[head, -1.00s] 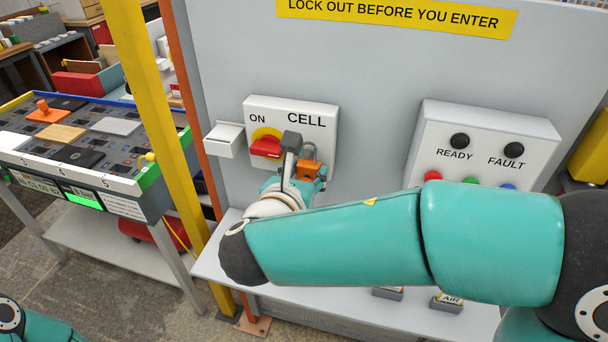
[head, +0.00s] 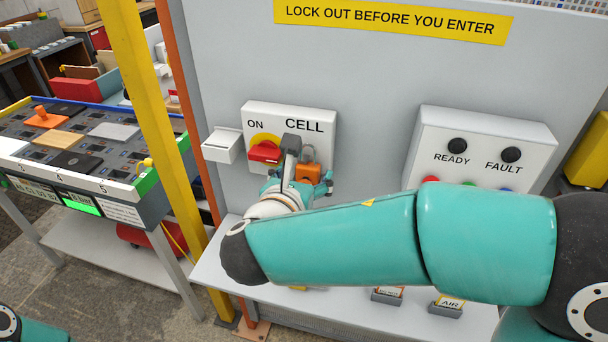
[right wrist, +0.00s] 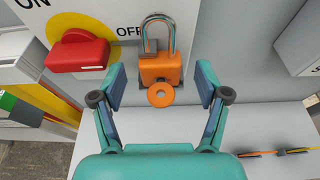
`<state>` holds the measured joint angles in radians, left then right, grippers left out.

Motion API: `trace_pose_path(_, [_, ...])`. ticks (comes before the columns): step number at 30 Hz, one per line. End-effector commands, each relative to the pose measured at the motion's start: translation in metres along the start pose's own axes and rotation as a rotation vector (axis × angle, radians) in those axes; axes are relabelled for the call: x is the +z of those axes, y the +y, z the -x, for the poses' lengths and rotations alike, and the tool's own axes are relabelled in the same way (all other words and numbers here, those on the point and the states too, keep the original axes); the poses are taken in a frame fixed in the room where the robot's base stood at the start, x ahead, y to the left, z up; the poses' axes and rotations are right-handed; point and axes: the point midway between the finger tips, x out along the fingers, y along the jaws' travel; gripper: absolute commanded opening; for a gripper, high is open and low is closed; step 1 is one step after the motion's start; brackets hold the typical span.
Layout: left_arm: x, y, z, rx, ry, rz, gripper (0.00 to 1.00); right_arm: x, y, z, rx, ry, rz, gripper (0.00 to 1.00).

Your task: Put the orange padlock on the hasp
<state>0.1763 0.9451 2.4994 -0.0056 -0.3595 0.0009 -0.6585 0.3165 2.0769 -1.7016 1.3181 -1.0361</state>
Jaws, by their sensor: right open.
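The orange padlock (head: 308,173) is in front of the lower right part of the CELL switch box (head: 317,113). In the right wrist view the padlock (right wrist: 160,68) is upright, with its metal shackle up and an orange ring below its body. A small grey tab, seemingly the hasp (right wrist: 151,46), shows inside the shackle's left side; I cannot tell for sure that the shackle passes through it. My right gripper (right wrist: 159,80) is open, with one finger on each side of the padlock and gaps visible. In the head view my right gripper (head: 302,180) is partly hidden. My left gripper is out of view.
The red switch handle (right wrist: 78,55) on its yellow disc is just left of the padlock. A white holder (head: 222,144) and a yellow post (head: 150,120) stand further left. A READY/FAULT box (head: 480,150) is at right. A shelf (head: 225,265) runs below.

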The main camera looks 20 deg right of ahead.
Motion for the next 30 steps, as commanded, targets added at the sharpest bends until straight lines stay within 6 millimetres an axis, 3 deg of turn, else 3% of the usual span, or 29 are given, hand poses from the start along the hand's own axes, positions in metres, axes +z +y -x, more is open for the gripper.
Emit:
trace_pose_path(5, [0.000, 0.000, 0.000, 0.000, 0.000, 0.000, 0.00, 0.000, 0.001, 0.018, 0.005, -0.001, 0.000, 0.75])
trace_pose_path(18, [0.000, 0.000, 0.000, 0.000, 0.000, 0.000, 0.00, 0.000, 0.002, 0.100, 0.006, -0.002, 0.000, 0.75])
trace_pose_path(24, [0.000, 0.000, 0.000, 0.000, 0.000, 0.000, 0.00, -0.001, 0.001, 0.116, 0.002, 0.000, 0.000, 0.75])
trace_pose_path(30, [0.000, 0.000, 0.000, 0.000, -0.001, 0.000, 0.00, -0.001, 0.000, 0.118, 0.000, 0.000, 0.000, 0.75])
